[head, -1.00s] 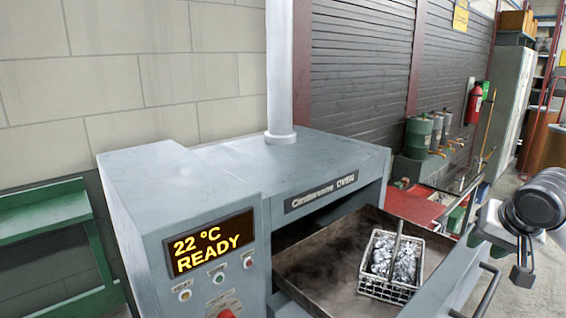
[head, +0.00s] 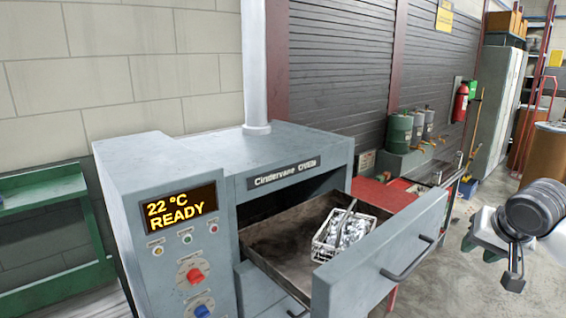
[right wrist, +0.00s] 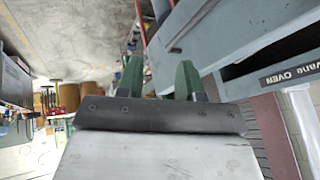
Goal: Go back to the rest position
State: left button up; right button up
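My right arm (head: 530,215) shows at the right edge of the head view, to the right of the open oven drawer and apart from it. In the right wrist view my right gripper (right wrist: 158,78) has two green fingers standing apart with nothing between them. The gripper is open and empty. My left gripper is in neither view.
The grey oven (head: 225,165) reads 22 °C READY. Its drawer (head: 385,260) is pulled out, and a wire basket (head: 322,250) with foil-like silvery contents stands in it. A green bench (head: 40,200) is at left. Open floor (head: 450,285) lies right of the drawer.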

jog(key=w+f+b, duration=0.2)
jog(key=w+f, duration=0.1)
jog(key=f, duration=1)
jog(key=w+f+b, duration=0.1)
jog(key=w+f, duration=0.2)
jog(key=f, duration=1)
jog(key=s+a+f+n+g+b, duration=0.1)
jog(key=s+f, duration=0.3)
jog(key=f, duration=0.8)
jog(key=s+a+f+n+b, duration=0.1)
jog(key=s+f, duration=0.4)
jog(key=f, duration=0.8)
jog(key=s+a+f+n+g+b, duration=0.2)
jog(key=s+a+f+n, duration=0.15)
jog(key=s+f, duration=1.4)
jog(key=s+a+f+n, duration=0.1)
jog(key=s+a+f, duration=0.2)
jog(key=s, duration=0.5)
jog(key=s+a+f+n+g+b, duration=0.1)
jog(key=s+a+f, duration=0.2)
jog(key=s, duration=0.6)
jog(key=s+a+f+n+g+b, duration=0.1)
jog(key=s+a+f, duration=0.2)
jog(key=s, duration=0.6)
notch_tip(320, 180, down, 2)
jog(key=shift+s+a+f, duration=0.15)
jog(key=shift+s+a, duration=0.1)
jog(key=shift+a, duration=0.15)
jog(key=shift+c, duration=0.3)
